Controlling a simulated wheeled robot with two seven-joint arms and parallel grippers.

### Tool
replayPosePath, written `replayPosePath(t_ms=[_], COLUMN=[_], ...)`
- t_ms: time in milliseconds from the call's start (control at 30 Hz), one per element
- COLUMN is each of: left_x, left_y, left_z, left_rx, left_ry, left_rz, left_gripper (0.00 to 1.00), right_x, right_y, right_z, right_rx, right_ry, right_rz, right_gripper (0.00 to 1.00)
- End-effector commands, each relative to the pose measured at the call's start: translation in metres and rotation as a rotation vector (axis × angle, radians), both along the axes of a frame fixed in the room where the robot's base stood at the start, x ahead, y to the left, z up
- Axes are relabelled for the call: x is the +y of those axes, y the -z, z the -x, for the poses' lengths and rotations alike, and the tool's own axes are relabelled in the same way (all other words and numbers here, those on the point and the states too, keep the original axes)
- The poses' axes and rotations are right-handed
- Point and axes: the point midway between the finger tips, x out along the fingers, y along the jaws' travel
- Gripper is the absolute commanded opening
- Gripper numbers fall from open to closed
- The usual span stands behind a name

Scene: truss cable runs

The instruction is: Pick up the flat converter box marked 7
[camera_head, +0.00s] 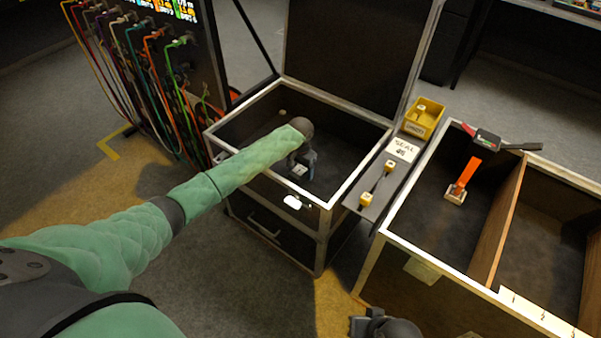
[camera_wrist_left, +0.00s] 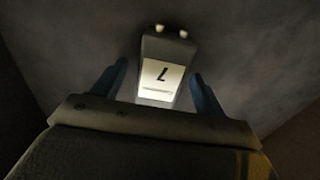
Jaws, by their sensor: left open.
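The flat converter box (camera_wrist_left: 163,50) lies on the dark floor of the open case. Its white label carries a figure that appears upside down and reads as a 7, and two small round pale knobs show at its far end. My left gripper (camera_head: 302,170) reaches down into the case. In the left wrist view its blue fingers (camera_wrist_left: 156,88) are open, one on each side of the box, with gaps showing. In the head view the gripper hides much of the box. A dark part at the bottom edge, likely my right gripper (camera_head: 372,325), is cut off.
The case rim (camera_head: 345,192) surrounds my left gripper, with the raised lid (camera_head: 350,50) behind. To the right are a SEAL card (camera_head: 403,149), a yellow bin (camera_head: 424,115) and a divided crate (camera_head: 405,255) holding an orange-handled tool (camera_head: 466,174). Cables (camera_head: 150,80) hang at the left.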

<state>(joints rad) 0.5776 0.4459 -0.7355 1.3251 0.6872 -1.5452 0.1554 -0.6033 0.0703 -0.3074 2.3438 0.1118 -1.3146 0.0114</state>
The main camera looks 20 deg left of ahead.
Motion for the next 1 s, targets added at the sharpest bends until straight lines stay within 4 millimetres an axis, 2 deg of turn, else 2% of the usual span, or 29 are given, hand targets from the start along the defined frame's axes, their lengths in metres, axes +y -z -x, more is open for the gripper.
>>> replayPosePath(t_ms=[300, 500, 600, 867, 1000], left_x=[0.0, 0.0, 0.0, 0.0, 0.0], left_y=[0.005, 0.005, 0.004, 0.002, -0.011], left_z=[0.0, 0.0, 0.0, 0.0, -0.001], left_rx=[-0.001, -0.001, -0.001, -0.002, -0.004], left_ry=[0.0, 0.0, 0.0, 0.0, 0.0], left_rz=[0.0, 0.0, 0.0, 0.001, 0.001], left_gripper=[0.71, 0.32, 0.16, 0.16, 0.16], right_x=[0.0, 0.0, 0.0, 0.0, 0.0], right_y=[-0.002, -0.001, -0.001, 0.0, 0.002], right_z=[0.001, 0.001, 0.001, 0.001, -0.001], right_rx=[0.004, 0.003, 0.003, 0.003, -0.006], right_ry=[-0.001, -0.001, -0.001, -0.001, 0.001], right_rz=[0.001, 0.001, 0.001, 0.001, -0.002], right_gripper=[0.0, 0.0, 0.0, 0.0, 0.0])
